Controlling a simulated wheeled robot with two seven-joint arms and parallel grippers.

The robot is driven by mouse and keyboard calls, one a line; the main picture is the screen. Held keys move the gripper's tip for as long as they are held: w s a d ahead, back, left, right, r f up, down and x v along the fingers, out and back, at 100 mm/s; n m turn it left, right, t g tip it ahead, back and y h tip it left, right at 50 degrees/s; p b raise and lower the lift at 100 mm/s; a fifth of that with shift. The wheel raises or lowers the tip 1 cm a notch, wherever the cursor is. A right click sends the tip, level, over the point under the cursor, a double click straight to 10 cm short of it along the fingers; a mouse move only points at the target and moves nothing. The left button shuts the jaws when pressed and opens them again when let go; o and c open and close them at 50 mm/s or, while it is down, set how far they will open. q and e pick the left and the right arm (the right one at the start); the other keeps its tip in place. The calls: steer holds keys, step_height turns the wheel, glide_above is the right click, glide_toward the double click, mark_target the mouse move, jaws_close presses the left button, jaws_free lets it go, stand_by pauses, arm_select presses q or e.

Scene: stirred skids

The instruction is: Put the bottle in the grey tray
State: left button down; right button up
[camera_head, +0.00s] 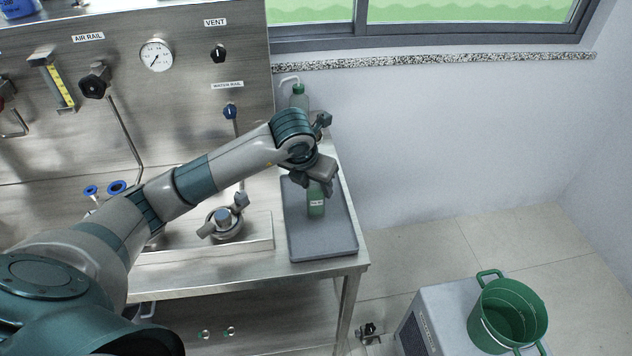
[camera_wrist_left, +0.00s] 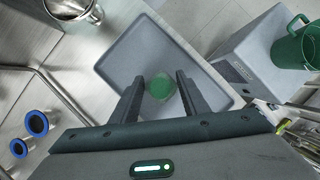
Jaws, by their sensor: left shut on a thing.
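A green bottle (camera_head: 316,202) is upright in my left gripper (camera_head: 316,182), over the grey tray (camera_head: 322,245) on the right end of the steel bench. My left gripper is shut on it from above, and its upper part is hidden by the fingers. In the left wrist view, the bottle (camera_wrist_left: 161,87) is a green round shape between the two fingers, with the tray (camera_wrist_left: 140,50) around it. I cannot tell whether its base touches the tray floor. My right gripper is in neither view.
A wash bottle with a green cap (camera_head: 299,98) stands behind my arm at the back of the bench. A metal fitting (camera_head: 224,222) is left of the tray. A green bucket (camera_head: 507,313) stands on a grey box (camera_head: 437,312) at lower right.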

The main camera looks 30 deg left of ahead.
arm_select(q)
steer(key=shift+f, duration=0.1)
steer(key=c, duration=1)
jaws_free()
steer(key=shift+r, duration=0.2)
steer(key=b+v, duration=0.2)
steer(key=v, duration=1)
steer(key=shift+b, duration=0.4)
steer(key=shift+s+f, duration=0.15)
